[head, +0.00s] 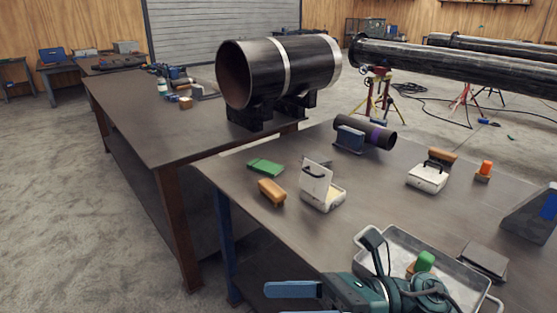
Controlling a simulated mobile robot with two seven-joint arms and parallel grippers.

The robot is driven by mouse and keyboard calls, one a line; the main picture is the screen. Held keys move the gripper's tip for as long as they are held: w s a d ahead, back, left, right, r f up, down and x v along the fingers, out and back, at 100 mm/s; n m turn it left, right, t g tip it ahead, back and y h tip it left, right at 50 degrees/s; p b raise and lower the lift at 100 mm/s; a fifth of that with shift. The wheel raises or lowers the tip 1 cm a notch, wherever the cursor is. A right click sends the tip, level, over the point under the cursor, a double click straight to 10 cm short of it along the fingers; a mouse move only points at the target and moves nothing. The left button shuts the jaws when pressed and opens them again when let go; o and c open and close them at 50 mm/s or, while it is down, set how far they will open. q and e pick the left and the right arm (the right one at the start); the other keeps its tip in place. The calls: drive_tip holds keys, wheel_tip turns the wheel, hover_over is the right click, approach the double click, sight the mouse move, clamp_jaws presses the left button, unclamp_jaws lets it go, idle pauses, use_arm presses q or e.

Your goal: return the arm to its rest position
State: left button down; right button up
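My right gripper (292,300) is at the bottom edge of the head view, its two blue fingers pointing left. The fingers are apart, with nothing visible between them, so it looks open and empty. The lower finger is cut off by the picture edge. My teal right wrist and arm (378,292) come in from the lower right and cover part of a metal tray (388,236). I cannot tell how high the arm is above the table. My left gripper is not in view.
The near table (385,200) holds an orange-brown block (271,192), an open white case (322,195), a closed white case (427,178) and a dark pipe piece (378,133). A large flanged pipe (262,72) rests on the farther table (150,115). The near table's middle is clear.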

drive_tip(key=w+d+f+m+t+h, duration=0.35)
drive_tip(key=m+t, duration=0.35)
drive_tip(key=m, duration=0.5)
drive_tip(key=w+d+f+m+t+h, duration=0.2)
drive_tip(key=f+m+t+h, duration=0.3)
drive_tip(key=m, duration=0.6)
drive_tip(key=w+d+f+m+t+h, duration=0.25)
drive_tip(key=m+t, duration=0.55)
drive_tip(key=m, duration=0.4)
use_arm(q)
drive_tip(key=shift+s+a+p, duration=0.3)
drive_tip(key=shift+p, duration=0.3)
use_arm(e)
drive_tip(key=s+d+f+m+g+h, duration=0.2)
drive_tip(key=s+f+m, duration=0.3)
drive_tip(key=f, duration=0.4)
drive_tip(key=s+d+f+m+g+h, duration=0.2)
drive_tip(key=s+f+m+g, duration=0.3)
drive_tip(key=f, duration=0.3)
drive_tip(key=shift+s+d+f+m+h, duration=0.3)
drive_tip(key=shift+f+m+h, duration=0.1)
drive_tip(key=shift+m+h, duration=0.15)
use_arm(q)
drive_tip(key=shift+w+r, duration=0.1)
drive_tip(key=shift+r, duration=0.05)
use_arm(e)
drive_tip(key=shift+w, duration=0.1)
drive_tip(key=shift+c, duration=0.2)
